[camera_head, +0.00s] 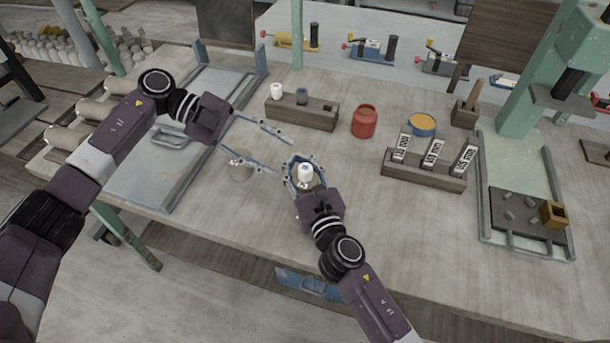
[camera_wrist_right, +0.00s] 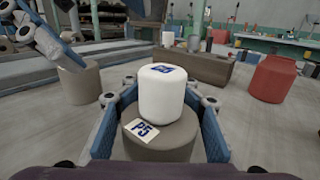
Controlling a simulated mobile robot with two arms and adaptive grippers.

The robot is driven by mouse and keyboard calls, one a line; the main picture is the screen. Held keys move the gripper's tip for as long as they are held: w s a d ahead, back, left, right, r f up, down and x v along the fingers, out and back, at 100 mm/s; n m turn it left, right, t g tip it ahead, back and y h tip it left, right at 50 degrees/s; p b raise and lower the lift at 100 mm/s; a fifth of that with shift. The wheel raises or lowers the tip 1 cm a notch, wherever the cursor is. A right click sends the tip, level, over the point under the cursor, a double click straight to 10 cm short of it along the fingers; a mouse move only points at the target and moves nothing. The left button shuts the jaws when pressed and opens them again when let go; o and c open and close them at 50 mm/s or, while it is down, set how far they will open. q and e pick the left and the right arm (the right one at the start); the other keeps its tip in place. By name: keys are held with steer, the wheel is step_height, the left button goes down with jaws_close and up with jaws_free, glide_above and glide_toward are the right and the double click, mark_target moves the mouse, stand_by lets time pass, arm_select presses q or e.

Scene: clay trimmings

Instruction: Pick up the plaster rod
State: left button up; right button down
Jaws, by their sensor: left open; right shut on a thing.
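My right gripper (camera_head: 304,165) is shut around a grey cylinder (camera_wrist_right: 158,146) marked P5, low over the table. A short white cylinder (camera_head: 305,171) with a blue label on top stands on the grey one; it also shows in the right wrist view (camera_wrist_right: 161,98). Clear gaps separate the white cylinder from the fingers. My left gripper (camera_head: 286,158) is open and empty, just left of my right gripper. Another grey cylinder (camera_head: 241,171) stands on the table by its lower finger. I cannot tell from a label which piece is the plaster rod.
A long wooden block (camera_head: 318,119) behind holds a white and a darker small cylinder. A block with labelled strips (camera_head: 412,171) lies right of my gripper. The table front is clear.

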mark_target(306, 167)
arm_select(q)
steer(key=s+a+f+m+t+h, duration=0.1)
steer(key=m+t, duration=0.1)
steer(key=m, duration=0.4)
steer(key=s+a+f+m+t+h, duration=0.1)
steer(key=m+t+h, duration=0.1)
steer(key=m, duration=0.4)
steer(key=s+f+m+t+h, duration=0.1)
steer(key=m+t+h, duration=0.1)
steer(key=m, duration=0.5)
steer(key=shift+s+a+f, duration=0.15)
steer(key=shift+s+a, duration=0.2)
steer(key=shift+a, duration=0.05)
steer(key=m, duration=0.1)
steer(key=a+m+t, duration=0.1)
steer(key=m, duration=0.1)
steer(key=shift+s+a+f+t, duration=0.25)
steer(key=shift+s+f+t, duration=0.05)
steer(key=shift+f, duration=0.05)
steer(key=x, duration=1.2)
steer(key=shift+r, duration=0.1)
steer(key=shift+a, duration=0.15)
jaws_close()
